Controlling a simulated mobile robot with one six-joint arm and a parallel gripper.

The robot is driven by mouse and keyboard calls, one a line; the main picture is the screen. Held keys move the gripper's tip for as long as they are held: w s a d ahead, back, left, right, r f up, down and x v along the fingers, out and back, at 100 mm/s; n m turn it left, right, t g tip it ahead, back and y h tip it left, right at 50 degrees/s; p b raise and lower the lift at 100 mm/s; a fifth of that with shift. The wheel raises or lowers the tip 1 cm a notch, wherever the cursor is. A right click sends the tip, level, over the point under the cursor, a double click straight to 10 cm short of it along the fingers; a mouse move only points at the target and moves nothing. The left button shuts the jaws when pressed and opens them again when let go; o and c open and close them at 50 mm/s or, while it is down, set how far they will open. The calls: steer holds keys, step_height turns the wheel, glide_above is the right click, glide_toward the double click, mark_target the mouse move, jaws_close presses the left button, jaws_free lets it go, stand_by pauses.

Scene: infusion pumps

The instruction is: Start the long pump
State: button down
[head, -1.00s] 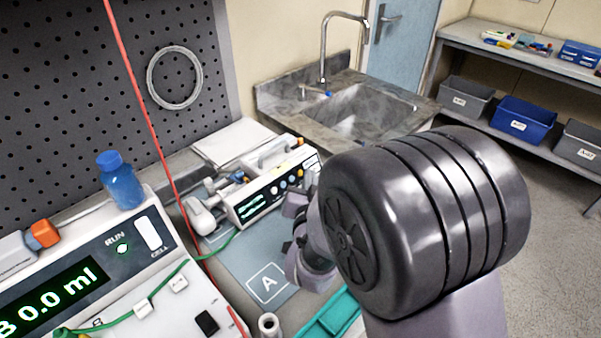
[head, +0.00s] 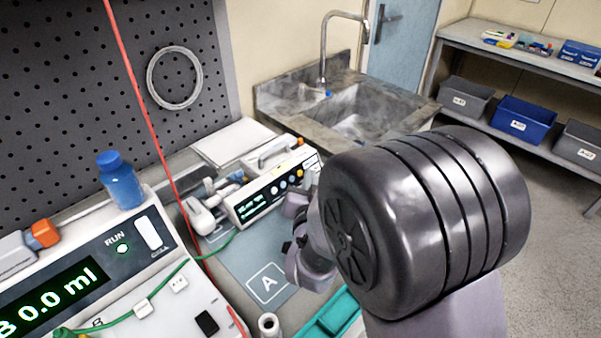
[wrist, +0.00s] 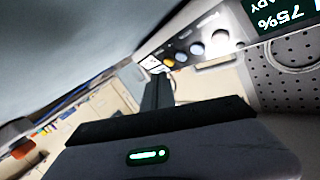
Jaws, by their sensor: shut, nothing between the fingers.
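The long pump (head: 272,187) is a low white unit with a top handle, at the back of the worktop in the head view. Its front has a dark display with green text and a row of round buttons. In the wrist view the buttons (wrist: 195,48) and part of the display (wrist: 278,18) show close up and tilted; the display reads "75%" and part of a word ending "ADY". My gripper (wrist: 157,84) is shut and empty, its tips close to the button end of the panel. Whether it touches a button cannot be told. In the head view my arm hides the fingertips.
A larger pump (head: 110,265) with "B 0.0 ml" and a green RUN light stands at front left, a blue bottle (head: 122,180) on top. A red line and green tube cross the worktop. A mat marked A (head: 266,284) lies clear before the long pump. A sink (head: 362,108) is behind.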

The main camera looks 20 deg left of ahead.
steer(key=shift+a, duration=0.1)
stand_by(0.5)
steer(key=shift+w+a+f, duration=0.15)
steer(key=shift+a, duration=0.1)
